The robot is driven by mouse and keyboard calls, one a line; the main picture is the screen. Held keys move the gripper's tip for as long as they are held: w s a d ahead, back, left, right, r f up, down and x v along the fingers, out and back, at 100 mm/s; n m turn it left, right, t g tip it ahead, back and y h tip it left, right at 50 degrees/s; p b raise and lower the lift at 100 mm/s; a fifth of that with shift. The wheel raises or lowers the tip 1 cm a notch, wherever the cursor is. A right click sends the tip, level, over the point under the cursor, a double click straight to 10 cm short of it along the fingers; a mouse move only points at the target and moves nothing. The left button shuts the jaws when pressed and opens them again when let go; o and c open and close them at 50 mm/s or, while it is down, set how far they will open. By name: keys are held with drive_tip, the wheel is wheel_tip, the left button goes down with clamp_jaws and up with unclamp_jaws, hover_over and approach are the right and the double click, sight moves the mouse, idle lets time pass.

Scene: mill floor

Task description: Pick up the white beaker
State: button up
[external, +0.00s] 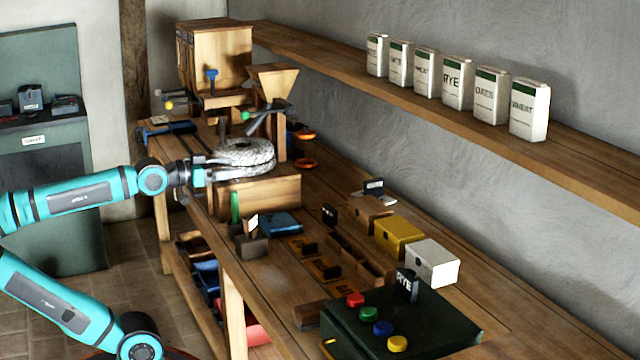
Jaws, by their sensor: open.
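I cannot make out a white beaker for certain in the external view. My gripper (222,167) is at the left side of the grey round millstone (246,152), over the workbench, with its jaws open. I see nothing held between the jaws, though they are small and partly lost against the stone. The millstone sits on a wooden block (258,192). A small white upright piece (252,222) stands on a dark block in front of it, too small to identify.
A wooden hopper (275,80) rises behind the millstone. A yellow box (398,236) and a white box (432,262) stand along the wall side. A dark green case (440,325) with coloured knobs is at the near end. Several paper sacks (458,82) line the shelf above.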

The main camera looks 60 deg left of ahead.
idle(0.6)
drive_tip(key=w+d+r+m+g+h, duration=0.15)
drive_tip(key=w+d+g, duration=0.35)
drive_tip(key=w, duration=0.5)
drive_tip(key=w+d+r+m+g+h, duration=0.1)
drive_tip(key=w+d+r+m+g, duration=0.15)
drive_tip(key=w+d, duration=0.7)
drive_tip(key=w+d+f+g, duration=0.4)
drive_tip(key=w+d+g, duration=0.2)
drive_tip(key=w+d, duration=0.35)
drive_tip(key=w+d+f+m+g+y, duration=0.1)
drive_tip(key=w+d+f+g, duration=0.15)
drive_tip(key=d, duration=0.35)
drive_tip(key=w+d+f+m+g+y, duration=0.1)
drive_tip(key=w+d+f+y, duration=0.1)
drive_tip(key=w+d+f, duration=0.3)
drive_tip(key=shift+h, duration=0.25)
drive_tip(key=f, duration=0.3)
drive_tip(key=s+f, duration=0.1)
drive_tip(key=f, duration=0.2)
drive_tip(key=s+d+f, duration=0.1)
drive_tip(key=f, duration=0.3)
drive_tip(key=shift+s+f, duration=0.2)
drive_tip(key=shift+f, duration=1.15)
drive_tip(key=shift+s+f, duration=0.15)
drive_tip(key=shift+f, duration=1.2)
drive_tip(key=shift+c, duration=0.5)
